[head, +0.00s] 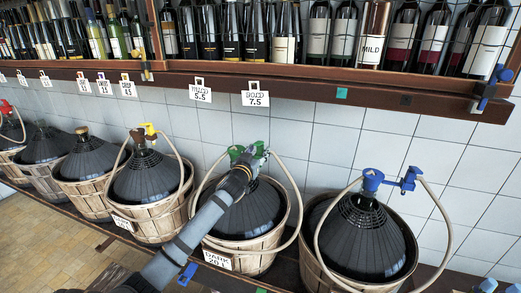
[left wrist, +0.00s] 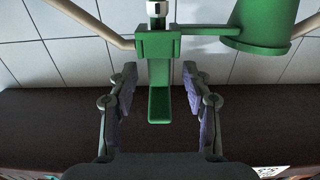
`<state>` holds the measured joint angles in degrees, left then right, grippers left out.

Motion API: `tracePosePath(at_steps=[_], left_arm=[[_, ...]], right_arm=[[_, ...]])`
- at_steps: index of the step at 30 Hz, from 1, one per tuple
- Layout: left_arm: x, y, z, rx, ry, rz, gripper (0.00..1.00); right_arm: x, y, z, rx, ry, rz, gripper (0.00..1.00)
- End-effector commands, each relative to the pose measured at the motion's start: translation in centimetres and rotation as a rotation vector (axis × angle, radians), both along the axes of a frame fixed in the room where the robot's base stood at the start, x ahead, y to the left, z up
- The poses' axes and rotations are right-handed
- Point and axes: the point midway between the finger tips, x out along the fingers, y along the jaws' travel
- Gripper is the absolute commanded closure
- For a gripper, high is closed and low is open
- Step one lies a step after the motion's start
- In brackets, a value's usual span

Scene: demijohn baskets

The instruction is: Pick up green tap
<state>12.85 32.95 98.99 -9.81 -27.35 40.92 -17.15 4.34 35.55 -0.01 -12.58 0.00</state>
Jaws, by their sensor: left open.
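The green tap (head: 236,151) is at the top of a dark demijohn (head: 255,213) in a wicker basket, partly hidden by my left gripper (head: 249,162). In the left wrist view the green tap (left wrist: 158,44) hangs its flat lever down between the open fingers of my left gripper (left wrist: 159,72). Gaps show on both sides of the lever, so neither finger touches it. A wider green part (left wrist: 263,24) joins the tap on the right. My right gripper is not in view.
A demijohn with a blue tap (head: 372,180) stands to the right, and one with a yellow tap (head: 150,130) to the left. Pale hoses loop around them. A wooden bottle shelf (head: 330,88) overhangs the tiled wall behind.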

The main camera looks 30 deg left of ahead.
Motion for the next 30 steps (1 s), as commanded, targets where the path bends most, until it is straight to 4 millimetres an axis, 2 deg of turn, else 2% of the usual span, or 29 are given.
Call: tracePosePath(at_steps=[1,6,13,24,30], left_arm=[[0.8,0.2,0.8,-0.006,0.0,0.001,0.51],[2.5,0.6,0.3,-0.001,0.001,0.0,0.51],[2.6,0.6,0.1,0.002,0.0,-0.001,0.51],[2.6,0.6,0.1,0.001,0.0,0.0,1.0],[2.6,0.6,0.1,0.001,0.0,-0.001,1.0]], right_arm=[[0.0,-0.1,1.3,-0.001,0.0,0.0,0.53],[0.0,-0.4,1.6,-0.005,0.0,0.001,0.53],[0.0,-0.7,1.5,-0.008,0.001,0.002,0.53],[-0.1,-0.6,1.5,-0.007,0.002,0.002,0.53],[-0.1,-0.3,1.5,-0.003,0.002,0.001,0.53]])
